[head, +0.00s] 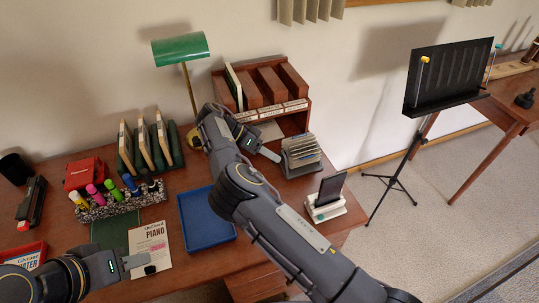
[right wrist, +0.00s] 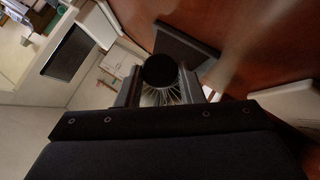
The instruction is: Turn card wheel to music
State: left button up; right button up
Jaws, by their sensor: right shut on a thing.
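The card wheel (head: 302,153) is a grey rotary file with fanned cream cards, standing on the desk right of centre, below the wooden sorter. My right gripper (head: 268,152) reaches its left side. In the right wrist view, my right gripper's two fingers are shut on the wheel's round black knob (right wrist: 159,70), with the fanned card edges (right wrist: 160,97) showing just below it. The lettering on the card tabs is too small to read. My left gripper (head: 138,262) is low at the left, over the desk near the piano booklet (head: 149,246); its jaw state is unclear.
A wooden sorter (head: 262,84) with labelled slots stands behind the card wheel. A blue tray (head: 205,219), a pen holder (head: 120,205) and a green lamp (head: 180,49) are to the left.

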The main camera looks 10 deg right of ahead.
jog(key=o, duration=0.9)
jog(key=shift+o, duration=0.2)
jog(key=s+a+r+b, duration=0.2)
jog(key=s+r, duration=1.1)
jog(key=shift+s+a+b, duration=0.2)
jog(key=shift+s+b, duration=0.1)
jog(key=shift+s, duration=0.1)
